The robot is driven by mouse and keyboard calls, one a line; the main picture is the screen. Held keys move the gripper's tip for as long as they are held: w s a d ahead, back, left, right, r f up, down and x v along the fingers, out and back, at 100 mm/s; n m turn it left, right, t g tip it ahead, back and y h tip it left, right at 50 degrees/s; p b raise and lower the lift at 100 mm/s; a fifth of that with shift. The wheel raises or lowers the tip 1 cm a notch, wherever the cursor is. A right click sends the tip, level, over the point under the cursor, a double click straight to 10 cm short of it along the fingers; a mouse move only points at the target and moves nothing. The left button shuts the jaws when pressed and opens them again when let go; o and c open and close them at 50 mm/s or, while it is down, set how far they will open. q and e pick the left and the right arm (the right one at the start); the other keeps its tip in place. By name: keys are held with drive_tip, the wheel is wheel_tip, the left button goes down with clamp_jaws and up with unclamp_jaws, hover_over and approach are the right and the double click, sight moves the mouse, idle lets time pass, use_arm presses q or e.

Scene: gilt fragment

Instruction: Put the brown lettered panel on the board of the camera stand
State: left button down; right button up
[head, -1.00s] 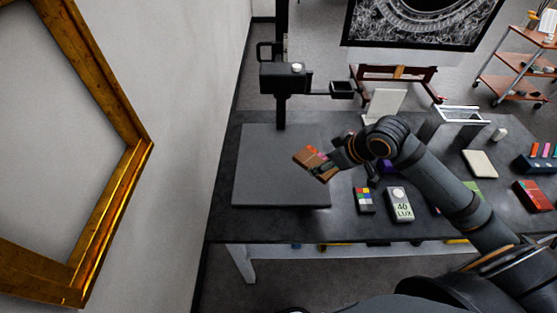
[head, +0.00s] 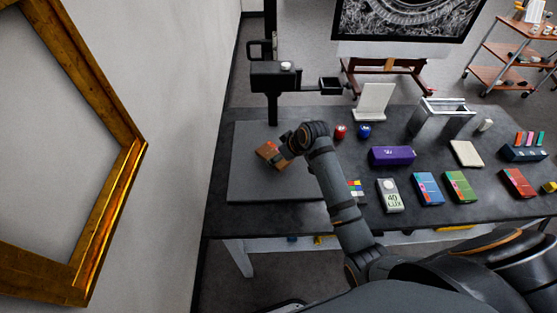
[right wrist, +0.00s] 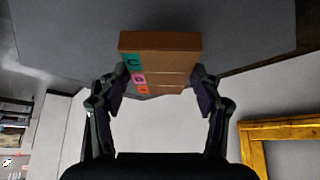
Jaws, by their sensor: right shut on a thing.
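The brown lettered panel (head: 268,153) is in the grip of my right gripper (head: 281,155), over the grey board (head: 245,187) of the camera stand (head: 273,108). In the right wrist view the panel (right wrist: 165,42) sits between the two fingers of the gripper (right wrist: 160,88), with teal, pink and orange lettered patches on its left side. The grey board (right wrist: 60,30) lies beyond it. I cannot tell whether the panel touches the board. My left gripper is not in view.
A colour chart (head: 355,188), a light meter (head: 389,195), a purple box (head: 392,156), and red (head: 340,131) and blue (head: 364,130) small items lie to the right. A gilt frame (head: 128,170) is at the left. Much of the board is bare.

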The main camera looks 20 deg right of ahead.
wheel_tip(320, 180, down, 3)
drive_tip(key=shift+w+a+r+p, duration=0.15)
drive_tip(key=shift+p, duration=0.55)
drive_tip(key=shift+f, duration=0.5)
drive_tip(key=o, duration=1.2)
drive_tip(key=shift+r, duration=0.1)
drive_tip(key=b+v, duration=0.1)
drive_tip(key=v, duration=1.1)
